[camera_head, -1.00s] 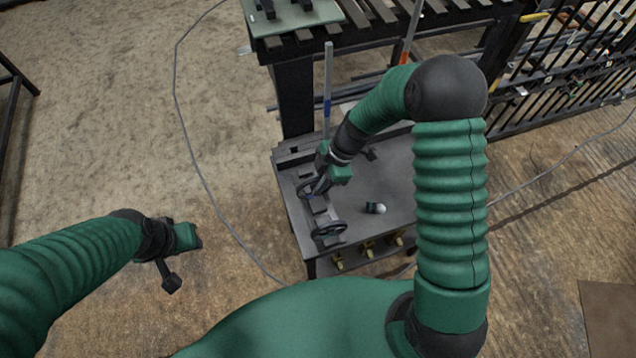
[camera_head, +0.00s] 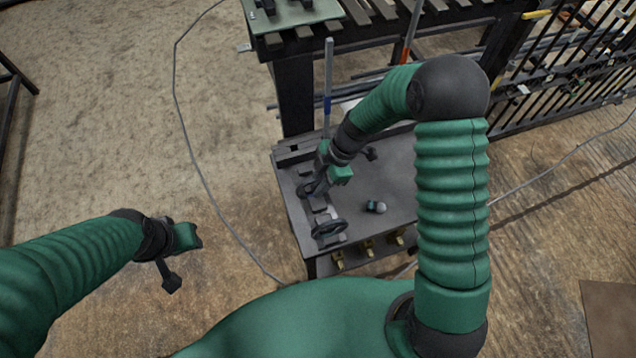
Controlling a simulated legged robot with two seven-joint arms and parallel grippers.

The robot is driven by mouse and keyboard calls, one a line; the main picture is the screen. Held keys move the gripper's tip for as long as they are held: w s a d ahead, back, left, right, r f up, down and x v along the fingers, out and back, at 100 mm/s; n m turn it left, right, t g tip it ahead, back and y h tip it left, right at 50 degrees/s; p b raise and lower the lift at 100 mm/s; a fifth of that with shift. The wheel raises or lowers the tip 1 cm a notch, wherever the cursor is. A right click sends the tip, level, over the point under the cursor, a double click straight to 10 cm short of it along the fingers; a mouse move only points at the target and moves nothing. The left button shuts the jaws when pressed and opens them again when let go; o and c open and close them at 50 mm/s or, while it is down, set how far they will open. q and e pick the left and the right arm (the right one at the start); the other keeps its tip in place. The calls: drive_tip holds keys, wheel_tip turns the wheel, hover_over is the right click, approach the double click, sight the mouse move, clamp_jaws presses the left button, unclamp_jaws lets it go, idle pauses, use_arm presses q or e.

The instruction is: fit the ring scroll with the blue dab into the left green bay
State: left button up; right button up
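A dark ring scroll (camera_head: 328,229) lies at the near left of the low dark bench, and no blue dab can be made out on it. A second dark ring (camera_head: 303,190) shows just behind it, partly hidden by my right gripper (camera_head: 309,187). The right gripper points down at this ring; its fingers are too small and dark to tell whether they are shut on it. My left gripper (camera_head: 188,240) is over the floor at the left, away from the bench, its finger opening unclear. A green plate (camera_head: 300,17) with black parts is on the slatted rack at the top; its bays are not clear.
The low bench (camera_head: 385,180) has a small grey-and-white piece (camera_head: 376,207) on its top and brass fittings (camera_head: 368,247) along its front. Upright rods with a blue mark (camera_head: 327,105) and an orange mark (camera_head: 405,55) stand behind. A cable (camera_head: 190,140) crosses the floor.

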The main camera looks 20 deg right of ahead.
drive_tip(key=shift+o, duration=1)
drive_tip(key=p+v, duration=0.2)
drive_tip(key=v, duration=1.5)
drive_tip(key=s+r+m+t+h+p, duration=0.2)
drive_tip(key=s+r+m+h+p, duration=0.2)
drive_tip(key=s+m, duration=0.7)
drive_tip(key=m+p, duration=0.2)
drive_tip(key=m, duration=0.5)
drive_tip(key=shift+s+r+t+h, duration=0.2)
drive_tip(key=shift+s+t+h, duration=0.1)
drive_tip(key=shift+s+t, duration=0.1)
drive_tip(key=shift+a, duration=0.1)
drive_tip(key=shift+c, duration=0.4)
